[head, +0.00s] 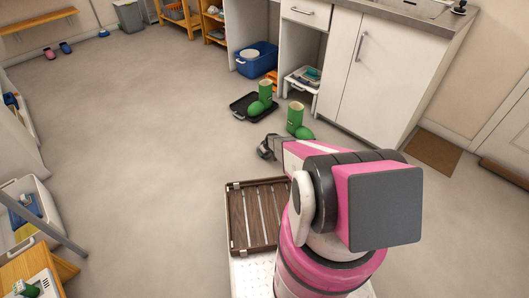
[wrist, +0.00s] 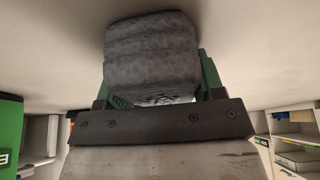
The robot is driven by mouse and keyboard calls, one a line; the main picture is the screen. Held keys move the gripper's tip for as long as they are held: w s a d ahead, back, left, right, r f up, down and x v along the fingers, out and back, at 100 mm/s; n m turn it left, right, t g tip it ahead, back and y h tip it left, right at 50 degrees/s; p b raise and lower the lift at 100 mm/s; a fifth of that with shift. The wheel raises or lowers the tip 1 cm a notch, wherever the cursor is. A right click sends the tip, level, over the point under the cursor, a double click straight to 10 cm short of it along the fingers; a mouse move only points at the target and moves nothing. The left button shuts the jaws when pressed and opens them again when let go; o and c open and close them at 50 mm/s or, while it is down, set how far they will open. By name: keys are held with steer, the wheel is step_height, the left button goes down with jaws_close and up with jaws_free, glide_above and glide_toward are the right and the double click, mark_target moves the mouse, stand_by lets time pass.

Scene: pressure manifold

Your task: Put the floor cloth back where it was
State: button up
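A thick, folded grey cloth (wrist: 152,50), which I take to be the floor cloth, fills the space between the green fingers of my gripper (wrist: 155,85) in the wrist view. The fingers press against its two sides, and it hides most of their tips. In the head view my gripper (head: 267,148) is small and dark at the end of my pink and white arm, above the floor near the green boots. The cloth cannot be told apart from the gripper there.
One green boot (head: 261,98) is at a black tray (head: 240,108); another green boot (head: 296,121) stands on the floor. A brown mat (head: 433,153) lies right. The floor's left middle is clear.

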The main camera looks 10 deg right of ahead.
steer(key=o, duration=0.4)
steer(key=shift+o, duration=0.2)
steer(key=shift+r, duration=0.1)
steer(key=shift+s+r, duration=0.1)
steer(key=shift+r, duration=0.45)
steer(key=v, duration=1.1)
steer(key=shift+s+d, duration=0.15)
steer(key=s+r+m+g, duration=0.1)
steer(key=s+r+m, duration=0.1)
steer(key=s+r, duration=0.9)
steer(key=s+a+r+m+g+h, duration=0.1)
steer(key=s+r+m, duration=0.1)
steer(key=s+r, duration=0.9)
steer(key=s+a+r+m+g+h, duration=0.1)
steer(key=s+r+m, duration=0.1)
steer(key=s+r, duration=0.9)
step_height(320, 180, up, 10)
steer(key=shift+s+a+r+g, duration=0.15)
steer(key=shift+a+g, duration=0.1)
steer(key=shift+g, duration=0.15)
